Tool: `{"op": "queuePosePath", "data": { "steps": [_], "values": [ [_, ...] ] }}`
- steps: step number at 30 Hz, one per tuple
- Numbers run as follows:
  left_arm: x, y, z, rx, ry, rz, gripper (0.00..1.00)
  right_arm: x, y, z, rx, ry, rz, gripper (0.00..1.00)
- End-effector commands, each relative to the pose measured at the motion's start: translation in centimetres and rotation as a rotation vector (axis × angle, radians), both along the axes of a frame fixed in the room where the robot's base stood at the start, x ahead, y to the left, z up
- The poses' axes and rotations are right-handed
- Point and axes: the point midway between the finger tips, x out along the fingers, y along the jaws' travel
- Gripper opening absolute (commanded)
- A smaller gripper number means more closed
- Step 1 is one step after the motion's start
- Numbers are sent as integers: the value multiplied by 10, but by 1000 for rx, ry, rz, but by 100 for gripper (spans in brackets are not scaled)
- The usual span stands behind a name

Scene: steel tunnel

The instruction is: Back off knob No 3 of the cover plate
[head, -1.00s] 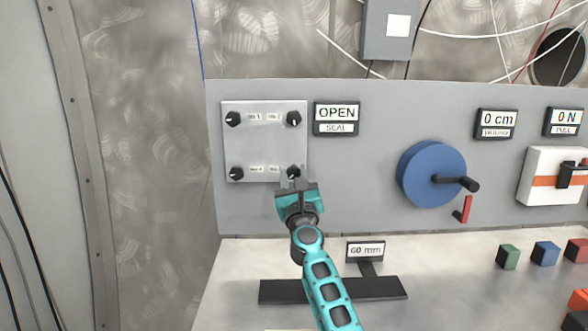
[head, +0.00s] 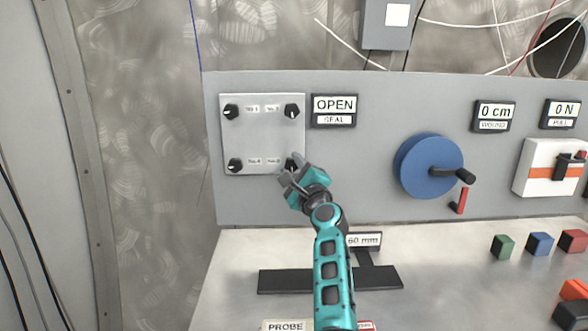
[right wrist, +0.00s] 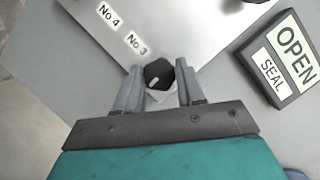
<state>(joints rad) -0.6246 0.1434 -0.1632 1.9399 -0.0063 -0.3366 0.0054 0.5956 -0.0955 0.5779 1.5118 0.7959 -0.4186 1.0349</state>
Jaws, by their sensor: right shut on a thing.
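The cover plate (head: 262,138) is a light grey square on the grey panel, with a black knob at each corner. Knob No 3 (right wrist: 159,74) is at its lower right, beside the "No 3" label (right wrist: 136,43) in the right wrist view. My right gripper (head: 290,170) reaches it from the lower right and is rolled over to one side. In the right wrist view its two grey fingers (right wrist: 158,90) stand on either side of the knob, shut on it. The knob's white mark shows. In the head view the gripper partly hides this knob. My left gripper is not in view.
Beside the plate a sign (head: 334,110) reads "OPEN SEAL". Further right are a blue wheel (head: 424,166) with a black handle and a white box (head: 545,182) with an orange band. Coloured blocks (head: 540,244) stand on the bench at right. A "60 mm" sign (head: 364,240) stands behind the right arm.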

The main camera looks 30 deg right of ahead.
Motion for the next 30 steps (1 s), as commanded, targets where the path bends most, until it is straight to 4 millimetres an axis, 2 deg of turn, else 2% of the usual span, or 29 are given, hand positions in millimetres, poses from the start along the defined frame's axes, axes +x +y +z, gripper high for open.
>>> {"op": "queuePosePath", "data": {
  "steps": [18, 19, 26, 30],
  "values": [
    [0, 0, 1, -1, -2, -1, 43, 0, 1, 2, -33, 17, 2, 8],
    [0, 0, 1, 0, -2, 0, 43, 0, 1, 2, -32, 17, 2, 41],
    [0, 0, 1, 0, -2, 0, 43, 0, 0, 1, -32, 17, 1, 63],
    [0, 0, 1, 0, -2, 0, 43, 0, 0, 1, -32, 18, 0, 64]
  ]
}}
